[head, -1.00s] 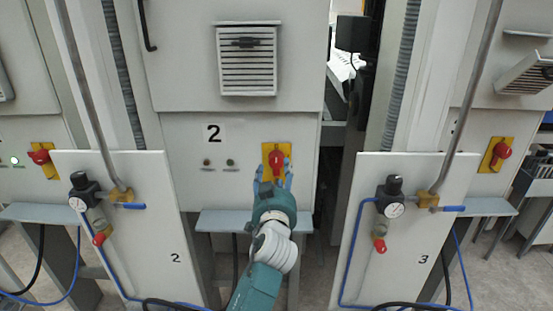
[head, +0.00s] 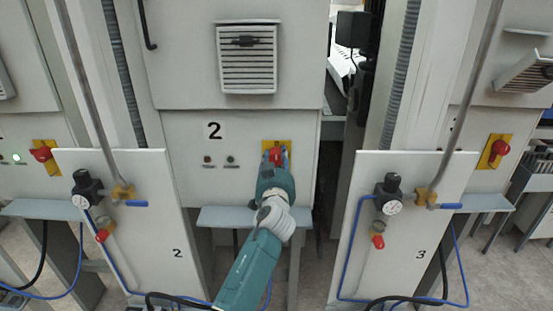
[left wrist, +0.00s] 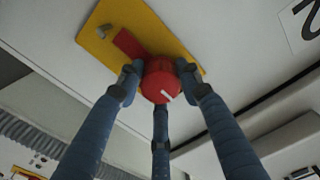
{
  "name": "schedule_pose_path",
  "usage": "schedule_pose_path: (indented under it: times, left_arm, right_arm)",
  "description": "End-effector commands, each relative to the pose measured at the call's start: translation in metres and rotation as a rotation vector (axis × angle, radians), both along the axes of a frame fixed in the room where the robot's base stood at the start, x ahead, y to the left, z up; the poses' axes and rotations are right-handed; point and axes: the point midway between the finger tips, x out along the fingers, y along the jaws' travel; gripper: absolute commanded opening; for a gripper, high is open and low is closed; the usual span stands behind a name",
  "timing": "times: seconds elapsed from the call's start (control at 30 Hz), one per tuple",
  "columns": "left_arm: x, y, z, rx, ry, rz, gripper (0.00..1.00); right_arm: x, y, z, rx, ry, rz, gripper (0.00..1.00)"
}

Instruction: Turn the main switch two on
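The main switch of station two is a red rotary knob (head: 276,154) on a yellow plate (head: 265,147), right of the label "2" (head: 214,131). My left gripper (head: 277,159) is at the knob and hides part of it. In the left wrist view the gripper's blue fingers (left wrist: 159,75) surround the red knob (left wrist: 161,84), two at its sides and one below. The side fingertips appear to touch it. A white mark shows on the knob's face. Two lamps (head: 219,161) left of the switch look unlit. My right gripper is not in view.
Similar red switches sit on the left (head: 41,154) and right (head: 500,148) cabinets. A lit lamp (head: 16,158) shows at far left. A grey ledge (head: 225,216) lies below the switch. Panels with gauges and blue hoses stand on both sides (head: 120,225) (head: 405,235).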

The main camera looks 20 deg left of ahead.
Motion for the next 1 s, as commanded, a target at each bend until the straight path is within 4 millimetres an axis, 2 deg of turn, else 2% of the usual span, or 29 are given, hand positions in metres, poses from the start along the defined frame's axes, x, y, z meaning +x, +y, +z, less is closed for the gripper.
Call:
schedule_pose_path:
  times: [0.03,0.1,0.47,0.67,1.0]
  left_arm:
    - [-0.0001,0.0002,0.0008,0.0,-0.001,0.001,0.18]
    - [0.0,0.0001,0.0009,0.001,-0.002,0.0,0.09]
    - [-0.0001,0.0002,0.0013,0.053,0.012,0.0,0.09]
    - [0.0,0.0004,0.0013,0.172,0.046,0.001,0.09]
    - [0.0001,-0.0004,0.002,0.473,0.132,0.0,0.09]
  right_arm:
    - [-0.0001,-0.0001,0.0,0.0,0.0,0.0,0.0]
    - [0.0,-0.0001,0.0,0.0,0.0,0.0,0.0]
    - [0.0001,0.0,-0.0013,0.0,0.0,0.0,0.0]
    - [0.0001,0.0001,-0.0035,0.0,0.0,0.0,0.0]
    - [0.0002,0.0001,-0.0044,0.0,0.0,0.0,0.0]
